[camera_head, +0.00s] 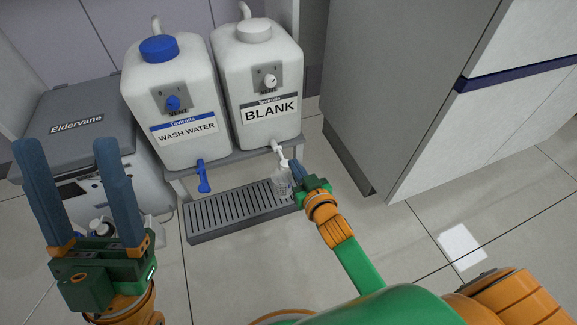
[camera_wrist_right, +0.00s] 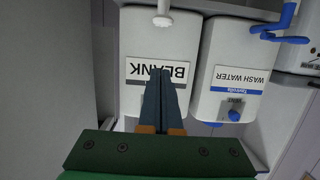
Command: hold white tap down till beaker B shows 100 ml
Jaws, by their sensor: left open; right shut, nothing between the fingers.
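The white tap (camera_head: 284,156) is at the foot of the white container labelled BLANK (camera_head: 258,75). A small clear beaker (camera_head: 282,181) stands below it on the grated tray (camera_head: 230,211); its letter and level are too small to read. My right gripper (camera_head: 297,168) is shut and empty, close beside the tap and beaker; contact with the tap cannot be told. In the right wrist view, the shut fingers (camera_wrist_right: 163,74) overlap the upside-down BLANK label, with a white fitting (camera_wrist_right: 163,18) above them. My left gripper (camera_head: 67,145) is open and empty at the left.
The WASH WATER container (camera_head: 178,95), with its blue tap (camera_head: 203,178), stands left of BLANK on the same grey stand (camera_head: 232,156). A grey Eldervane box (camera_head: 78,120) is further left. A grey and white cabinet (camera_head: 425,100) closes off the right.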

